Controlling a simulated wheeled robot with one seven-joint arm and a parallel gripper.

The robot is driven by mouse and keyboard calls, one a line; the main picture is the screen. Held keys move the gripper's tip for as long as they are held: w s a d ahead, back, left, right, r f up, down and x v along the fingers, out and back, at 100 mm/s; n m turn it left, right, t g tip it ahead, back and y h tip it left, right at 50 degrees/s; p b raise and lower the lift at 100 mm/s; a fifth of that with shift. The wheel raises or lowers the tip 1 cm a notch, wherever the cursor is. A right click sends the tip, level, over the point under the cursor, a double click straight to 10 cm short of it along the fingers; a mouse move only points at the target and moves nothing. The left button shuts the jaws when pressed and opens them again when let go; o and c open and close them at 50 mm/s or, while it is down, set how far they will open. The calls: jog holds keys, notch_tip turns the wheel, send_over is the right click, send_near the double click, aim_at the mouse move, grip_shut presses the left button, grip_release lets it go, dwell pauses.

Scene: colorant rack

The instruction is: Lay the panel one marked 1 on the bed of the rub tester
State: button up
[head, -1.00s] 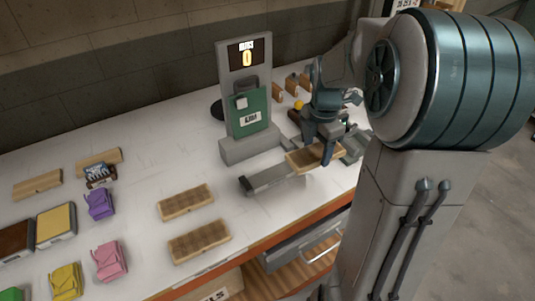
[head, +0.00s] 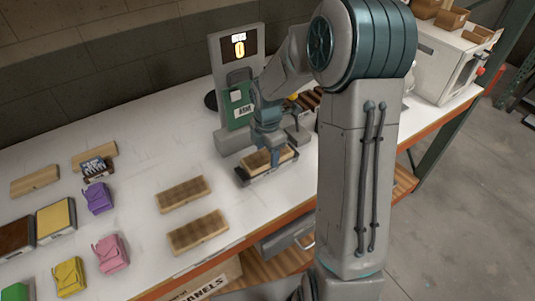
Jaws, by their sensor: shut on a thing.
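The rub tester (head: 236,80) is a grey upright with a display reading 0 and a green plate on its front. Its low bed (head: 246,181) reaches out toward the table's front edge. My gripper (head: 268,152) is over the bed, shut on a wooden panel (head: 285,156). The panel lies along the bed, on it or just above it; I cannot tell whether it touches. Its mark cannot be read. Two similar panels lie on the table to the left, one behind (head: 184,193) and one in front (head: 198,233).
Purple (head: 97,198), pink (head: 111,254) and yellow (head: 68,277) folded cloths lie at the left, near a yellow-topped block (head: 56,223). Pale wooden boards (head: 35,181) lie farther back. A white machine (head: 445,62) stands at the far right. The table between tester and boards is clear.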

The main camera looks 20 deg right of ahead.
jog(key=shift+f, duration=0.85)
jog(key=shift+f, duration=0.2)
jog(key=o, duration=1)
jog(key=shift+r, duration=0.1)
